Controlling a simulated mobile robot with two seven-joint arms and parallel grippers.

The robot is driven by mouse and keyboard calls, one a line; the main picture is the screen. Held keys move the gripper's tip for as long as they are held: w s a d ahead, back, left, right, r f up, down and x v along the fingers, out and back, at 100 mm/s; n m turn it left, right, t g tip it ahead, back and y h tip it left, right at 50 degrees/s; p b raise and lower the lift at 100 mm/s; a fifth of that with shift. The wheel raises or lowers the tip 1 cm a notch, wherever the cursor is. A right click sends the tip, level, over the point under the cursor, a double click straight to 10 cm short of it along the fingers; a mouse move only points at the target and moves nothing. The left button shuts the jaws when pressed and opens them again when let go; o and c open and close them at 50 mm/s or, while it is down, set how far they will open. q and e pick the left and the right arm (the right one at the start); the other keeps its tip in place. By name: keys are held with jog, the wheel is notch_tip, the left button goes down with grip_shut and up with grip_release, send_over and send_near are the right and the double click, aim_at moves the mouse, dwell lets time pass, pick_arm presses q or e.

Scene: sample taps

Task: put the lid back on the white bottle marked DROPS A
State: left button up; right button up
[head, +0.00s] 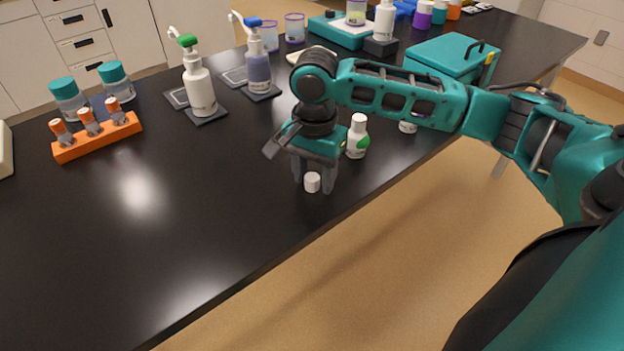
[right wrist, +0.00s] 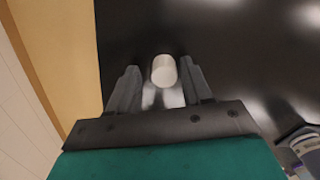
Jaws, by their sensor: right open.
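A small white lid (head: 312,182) stands on the black table near its front edge. It also shows in the right wrist view (right wrist: 164,70), between and slightly beyond the fingertips. My right gripper (head: 314,186) is open and points down, with one finger on each side of the lid; I cannot tell whether they touch it. A white bottle (head: 357,136) with a green label stands just right of the gripper, partly behind my arm; its marking is too small to read. Another white bottle (head: 408,127) is mostly hidden under my right arm. My left gripper is not in view.
An orange rack (head: 98,138) with several capped tubes stands at the left. Pump bottles (head: 199,92) stand on dark pads behind. A teal box (head: 452,57) stands at the back right. The table's front left is clear; its front edge (head: 262,270) is close to the lid.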

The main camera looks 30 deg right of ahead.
grip_shut()
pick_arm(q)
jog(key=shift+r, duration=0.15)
pick_arm(e)
jog(key=shift+r, duration=0.1)
